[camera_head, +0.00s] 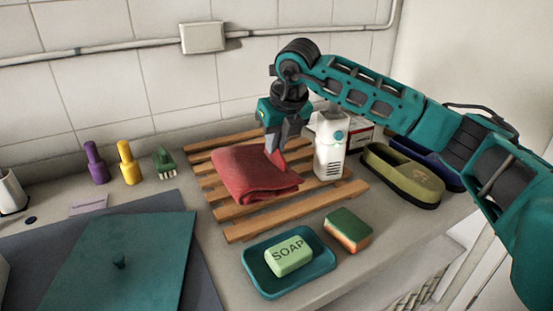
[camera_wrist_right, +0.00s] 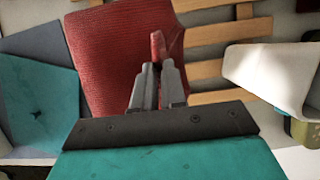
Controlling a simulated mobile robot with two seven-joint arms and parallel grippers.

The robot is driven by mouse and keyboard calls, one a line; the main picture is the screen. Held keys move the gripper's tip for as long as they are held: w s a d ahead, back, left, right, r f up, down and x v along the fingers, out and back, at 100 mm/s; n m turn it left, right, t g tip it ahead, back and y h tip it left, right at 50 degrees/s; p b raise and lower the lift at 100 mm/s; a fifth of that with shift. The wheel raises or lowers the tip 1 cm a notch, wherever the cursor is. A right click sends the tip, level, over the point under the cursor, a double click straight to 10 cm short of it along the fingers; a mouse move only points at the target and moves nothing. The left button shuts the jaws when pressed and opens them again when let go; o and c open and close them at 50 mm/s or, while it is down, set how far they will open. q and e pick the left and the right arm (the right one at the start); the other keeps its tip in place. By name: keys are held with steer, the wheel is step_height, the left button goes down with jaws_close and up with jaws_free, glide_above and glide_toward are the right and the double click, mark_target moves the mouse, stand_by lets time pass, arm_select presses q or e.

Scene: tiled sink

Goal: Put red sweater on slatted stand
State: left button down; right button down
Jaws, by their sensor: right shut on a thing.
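The red sweater (camera_head: 245,172) is a folded cloth lying over the wooden slatted stand (camera_head: 243,232). It also shows in the right wrist view (camera_wrist_right: 105,50), with slats (camera_wrist_right: 212,32) visible to its right. My right gripper (camera_head: 275,148) points down at the sweater's right back edge. In the right wrist view my right gripper (camera_wrist_right: 159,70) is shut, with a raised fold of the sweater between its fingertips. The exact contact under the cloth is hidden. My left gripper is not in view.
A white bottle (camera_head: 330,145) stands on the stand's right side, close to my right gripper. Olive (camera_head: 405,176) and blue shoes are further right. In front are a sponge (camera_head: 348,230) and a teal soap dish (camera_head: 250,268) holding green soap (camera_head: 289,256). A teal lid (camera_head: 120,262) lies left.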

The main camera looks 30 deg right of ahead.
mark_target(277, 155)
steer(key=shift+f, duration=2.15)
steer(key=shift+f, duration=0.1)
steer(key=c, duration=1.7)
jaws_free()
steer(key=shift+f, duration=0.15)
steer(key=o, duration=0.5)
steer(key=shift+r, duration=0.35)
steer(key=v, duration=1.1)
steer(key=shift+s+r, duration=0.25)
steer(key=shift+r, duration=0.1)
steer(key=shift+s, duration=0.1)
